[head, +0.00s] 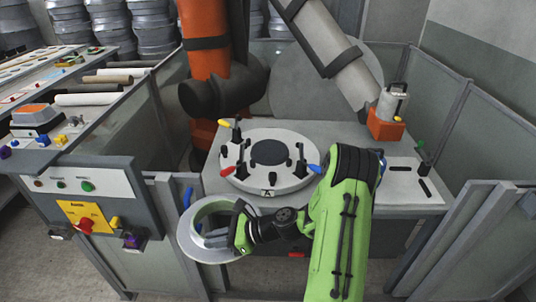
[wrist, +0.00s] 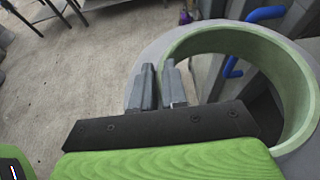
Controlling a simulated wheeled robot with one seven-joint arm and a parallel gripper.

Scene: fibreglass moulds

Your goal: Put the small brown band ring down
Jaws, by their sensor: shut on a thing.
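My gripper (head: 217,238) is shut on a ring (head: 212,204) near the front left of the work table. The ring looks pale green inside with a wide grey flange around it; I see no brown on it. In the wrist view, the ring (wrist: 290,75) fills the upper right, and my gripper (wrist: 160,70) has its two grey fingers at its left edge. The exact contact between fingers and ring wall is hard to see. The ring's middle is open, and panels and a blue handle show through it. It appears held clear of the table.
The grey table (head: 405,205) bears a round mould (head: 290,178) with coloured-handled clamps and an orange-based device (head: 387,120) at the back right. A control cabinet (head: 85,190) stands left. Fence panels enclose both sides. Bare floor (wrist: 60,100) lies left in the wrist view.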

